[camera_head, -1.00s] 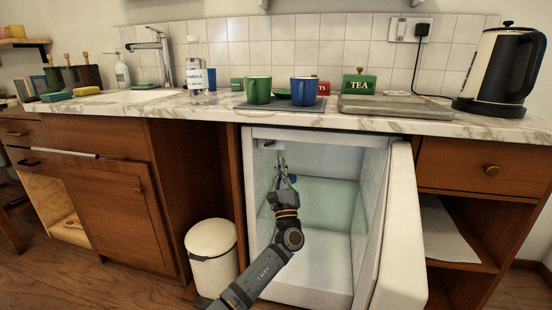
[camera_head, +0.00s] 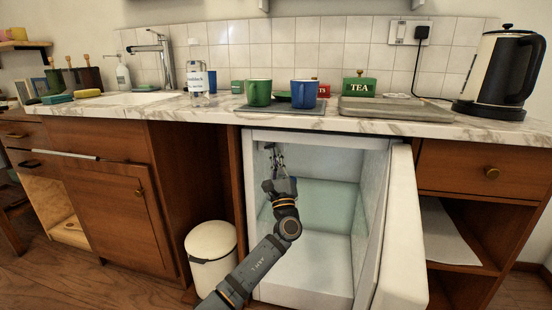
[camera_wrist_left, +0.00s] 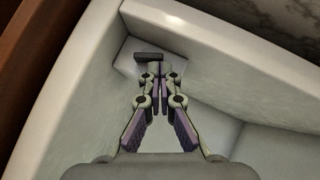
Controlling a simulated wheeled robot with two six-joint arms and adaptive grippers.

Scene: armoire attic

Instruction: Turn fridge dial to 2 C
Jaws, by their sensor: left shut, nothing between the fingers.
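The white fridge (camera_head: 320,138) stands open under the counter, its door (camera_head: 402,235) swung out to the right. My left gripper (camera_head: 273,149) is inside at the upper left, its fingers shut and empty. In the left wrist view, a small white box sits in the upper corner of the fridge with a dark bar-shaped dial (camera_wrist_left: 149,56) on it. The fingertips (camera_wrist_left: 159,69) are right beside the dial; I cannot tell whether they touch it. Dial markings are not readable. In the head view the gripper covers the dial area. My right gripper is not in view.
The marble counter (camera_head: 300,122) overhangs the fridge. It holds a green mug (camera_head: 258,93), a blue mug (camera_head: 303,94) and a kettle (camera_head: 497,75). A white bin (camera_head: 211,255) stands left of the fridge near my left arm. The fridge's inside is otherwise empty.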

